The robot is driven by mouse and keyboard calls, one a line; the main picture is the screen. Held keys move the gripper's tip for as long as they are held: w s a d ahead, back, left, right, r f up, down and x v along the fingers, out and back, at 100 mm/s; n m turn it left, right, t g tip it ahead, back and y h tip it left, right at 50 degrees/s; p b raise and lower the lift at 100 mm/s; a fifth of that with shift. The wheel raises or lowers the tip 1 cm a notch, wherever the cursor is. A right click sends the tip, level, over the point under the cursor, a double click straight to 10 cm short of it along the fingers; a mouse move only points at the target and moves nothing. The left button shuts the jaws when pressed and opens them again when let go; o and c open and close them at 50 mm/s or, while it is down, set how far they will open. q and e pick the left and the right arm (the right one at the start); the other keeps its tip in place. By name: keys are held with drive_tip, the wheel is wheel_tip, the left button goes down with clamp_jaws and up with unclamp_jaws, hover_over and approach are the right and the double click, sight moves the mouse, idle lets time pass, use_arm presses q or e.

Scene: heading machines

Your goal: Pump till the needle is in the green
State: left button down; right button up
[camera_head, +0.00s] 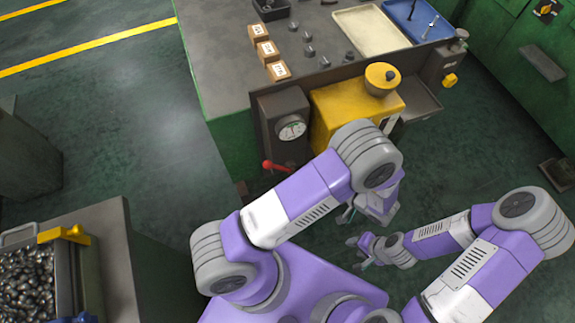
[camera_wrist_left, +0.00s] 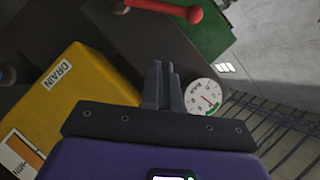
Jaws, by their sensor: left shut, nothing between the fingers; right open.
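The round white pressure gauge (camera_head: 291,127) is on a dark panel at the front of the green bench, left of the yellow box. In the left wrist view the gauge (camera_wrist_left: 203,96) sits just right of my fingers; the needle's exact reading is too small to tell. A red-knobbed lever (camera_head: 278,166) sticks out below the gauge, and its red handle (camera_wrist_left: 165,8) shows at the top of the left wrist view. My left gripper (camera_wrist_left: 163,82) is shut and empty, apart from the handle. My right gripper (camera_head: 362,252) is open and empty, low and right of the bench front.
The yellow box (camera_head: 345,108) is marked DRAIN in the wrist view. The bench top holds small labelled blocks (camera_head: 267,50), several knobs, a cream tray (camera_head: 372,30) and a blue tray (camera_head: 420,18). A bin of metal parts (camera_head: 25,280) stands lower left. Floor left of the bench is clear.

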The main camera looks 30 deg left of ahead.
use_arm(q)
drive_tip(key=b, duration=0.2)
approach(281, 168)
drive_tip(key=w+a+r, duration=0.2)
drive_tip(key=w+a, duration=0.1)
drive_tip(key=w, duration=0.1)
drive_tip(key=a+f, duration=0.1)
drive_tip(key=s+a, duration=0.1)
drive_tip(key=s+a+f+b, duration=0.1)
drive_tip(key=shift+a+f, duration=0.4)
use_arm(e)
wheel_tip(281, 168, down, 3)
drive_tip(key=shift+f, duration=0.1)
